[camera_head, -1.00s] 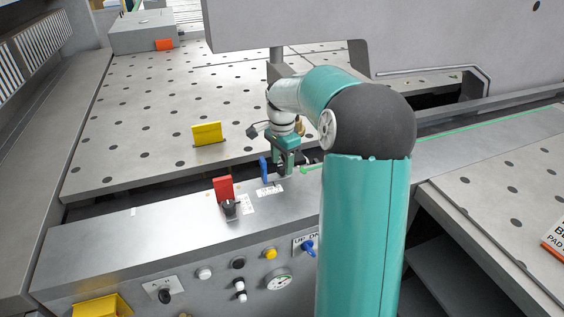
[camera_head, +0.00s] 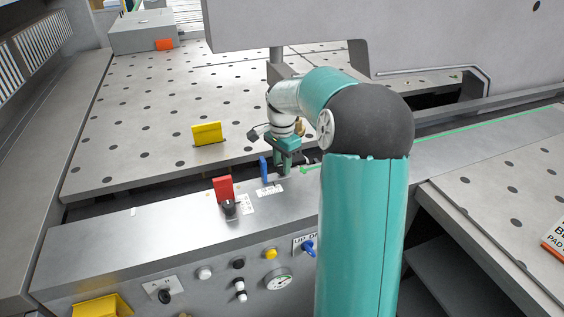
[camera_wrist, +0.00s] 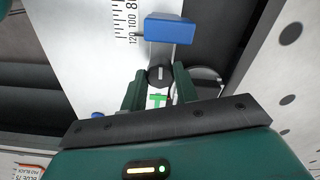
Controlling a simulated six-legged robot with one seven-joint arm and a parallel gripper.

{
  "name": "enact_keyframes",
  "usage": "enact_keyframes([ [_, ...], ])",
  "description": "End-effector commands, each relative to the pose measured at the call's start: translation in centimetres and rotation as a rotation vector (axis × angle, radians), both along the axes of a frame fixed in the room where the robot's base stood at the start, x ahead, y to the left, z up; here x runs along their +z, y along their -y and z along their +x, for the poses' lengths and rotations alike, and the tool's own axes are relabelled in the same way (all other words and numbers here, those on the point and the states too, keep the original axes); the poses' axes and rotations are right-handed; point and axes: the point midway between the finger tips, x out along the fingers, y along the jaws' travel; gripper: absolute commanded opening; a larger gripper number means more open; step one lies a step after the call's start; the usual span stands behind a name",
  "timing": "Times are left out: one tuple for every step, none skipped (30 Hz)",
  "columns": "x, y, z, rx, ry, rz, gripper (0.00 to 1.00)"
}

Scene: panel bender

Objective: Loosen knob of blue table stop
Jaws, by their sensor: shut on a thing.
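The blue table stop (camera_head: 264,169) stands upright on the front rail, just left of my gripper (camera_head: 285,170). In the wrist view the blue stop (camera_wrist: 170,28) lies beyond the fingertips, next to a printed scale. A round black knob (camera_wrist: 160,75) with a light pointer line sits between the two green fingers of my gripper (camera_wrist: 159,80). My gripper is shut on this knob, with one finger on each side. In the head view the knob is hidden behind the fingers.
A red stop (camera_head: 223,188) with a black knob (camera_head: 230,208) stands left on the same rail (camera_head: 130,245). A yellow stop (camera_head: 207,133) stands on the perforated table (camera_head: 130,110) behind. Buttons and a gauge (camera_head: 279,282) line the front panel.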

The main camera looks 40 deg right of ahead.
Motion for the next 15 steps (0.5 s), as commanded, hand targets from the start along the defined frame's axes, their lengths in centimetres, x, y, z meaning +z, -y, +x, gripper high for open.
enact_keyframes([
  [0.10,0.03,0.02,0.021,0.001,-0.002,0.07],
  [0.11,0.02,0.02,0.038,0.001,-0.002,0.07],
  [0.12,0.03,0.02,0.060,0.002,-0.002,0.07],
  [0.12,0.03,0.02,0.079,0.002,-0.002,0.07],
  [0.12,0.01,0.03,0.101,0.002,-0.002,0.07],
  [0.13,-0.01,0.04,0.131,0.002,-0.002,0.07],
  [0.14,0.00,0.03,0.154,0.002,-0.002,0.07],
  [0.13,0.04,0.01,0.178,0.002,-0.003,0.07],
  [0.14,0.03,0.02,0.213,0.002,-0.003,0.07],
  [0.14,0.00,0.03,0.241,0.002,-0.003,0.07],
  [0.14,0.01,0.03,0.268,0.002,-0.003,0.07],
  [0.14,0.04,0.00,0.305,0.002,-0.003,0.07],
  [0.14,0.03,0.01,0.333,0.002,-0.003,0.07],
  [0.14,0.01,0.02,0.363,0.002,-0.002,0.07],
  [0.14,0.02,0.01,0.400,0.002,-0.003,0.07],
])
